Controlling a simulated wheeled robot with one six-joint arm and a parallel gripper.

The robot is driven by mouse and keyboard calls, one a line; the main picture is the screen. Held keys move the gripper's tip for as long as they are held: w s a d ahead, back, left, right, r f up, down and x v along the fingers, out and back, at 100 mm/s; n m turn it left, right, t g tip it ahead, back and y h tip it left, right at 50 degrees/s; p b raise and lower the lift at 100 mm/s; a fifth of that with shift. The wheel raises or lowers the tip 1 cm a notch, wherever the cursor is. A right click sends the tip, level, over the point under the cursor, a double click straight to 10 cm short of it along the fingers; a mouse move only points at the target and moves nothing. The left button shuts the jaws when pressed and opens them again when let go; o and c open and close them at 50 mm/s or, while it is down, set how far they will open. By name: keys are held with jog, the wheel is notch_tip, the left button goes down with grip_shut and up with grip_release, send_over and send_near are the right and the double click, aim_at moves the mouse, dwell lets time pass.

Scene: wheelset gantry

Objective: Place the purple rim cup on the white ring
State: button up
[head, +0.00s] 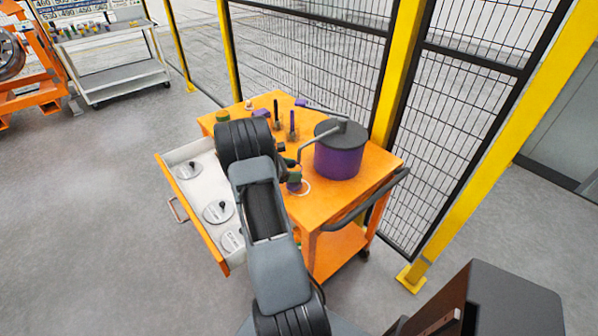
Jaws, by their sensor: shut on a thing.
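My gripper (290,174) is over the right middle of the orange cart's top, partly hidden by my own arm. It is shut on a small purple cup (294,186), of which only a little shows below the jaws. The white ring (307,187) lies on the orange top. Its right edge shows beside the cup, and the rest is hidden behind the cup and gripper. The cup appears over or just left of the ring. I cannot tell whether it touches the ring or the cart top.
A big purple drum (340,160) with a dark lid and crank stands right of the gripper. Dark upright pegs (292,124) and small purple parts (261,113) stand behind. The cart's open white drawer (186,152) holds several round discs. Mesh fence (310,60) closes off the back.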

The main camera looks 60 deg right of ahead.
jog(key=x, duration=0.2)
jog(key=shift+s+d+f+p, duration=0.15)
jog(key=shift+s+f+p, duration=0.05)
jog(key=shift+f+p, duration=0.15)
jog(key=shift+w, duration=0.1)
jog(key=shift+f, duration=0.15)
jog(key=o, duration=0.9)
